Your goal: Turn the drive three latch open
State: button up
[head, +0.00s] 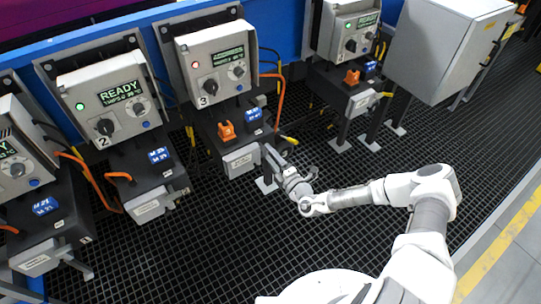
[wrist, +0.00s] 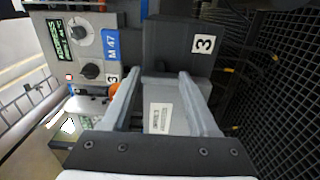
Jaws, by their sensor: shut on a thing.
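Drive three is the grey control box (head: 215,62) with a "3" beside its black knob, over a dark base unit. A grey block with a label plate (head: 242,160) sits low at the front of that base. A yellow handle-like part (head: 289,140) shows at its right. My gripper (head: 272,158) is at the right end of the block. In the wrist view my fingers (wrist: 159,80) stand on both sides of a grey labelled block (wrist: 158,95) and are shut on it. An orange part (head: 227,131) stands on the base; I cannot tell which part is the latch.
Drive two (head: 104,100) stands to the left, with another drive at the far left. A further drive (head: 348,30) and a large grey cabinet (head: 437,50) stand to the right. Orange cables hang between units. The black grating floor (head: 220,240) in front is open.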

jog(key=o, duration=1.4)
jog(key=p+v, duration=0.2)
jog(key=v, duration=1.5)
jog(key=shift+s+d, duration=0.2)
